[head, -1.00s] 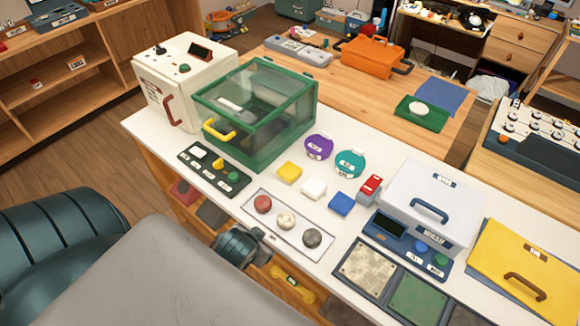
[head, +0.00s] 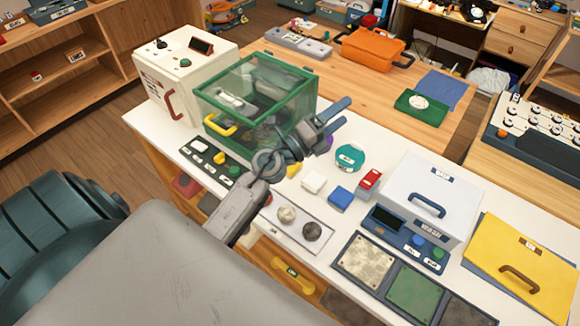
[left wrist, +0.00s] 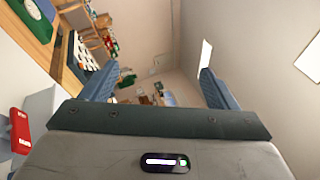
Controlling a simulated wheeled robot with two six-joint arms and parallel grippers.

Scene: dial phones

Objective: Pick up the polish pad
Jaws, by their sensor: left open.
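No readable label tells me which item is the polish pad. A tray (head: 296,236) on the white bench holds round pads: a cream one (head: 287,214) and a dark grey one (head: 312,231) show, while the red one is hidden behind my left arm. Square blocks lie behind it: yellow (head: 294,171), white (head: 313,182) and blue (head: 341,197). My left gripper (head: 344,112) is open and empty, raised over the bench in front of the green-framed case. Its spread fingers also show in the left wrist view (left wrist: 160,68), with nothing between them. My right gripper is not in view.
The green-framed clear case (head: 258,100) and cream machine (head: 185,78) stand at the back left. A teal round item (head: 350,158), a red item (head: 369,180) and a grey-white wash box (head: 430,195) stand to the right. Flat textured panels (head: 415,292) lie at the front right.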

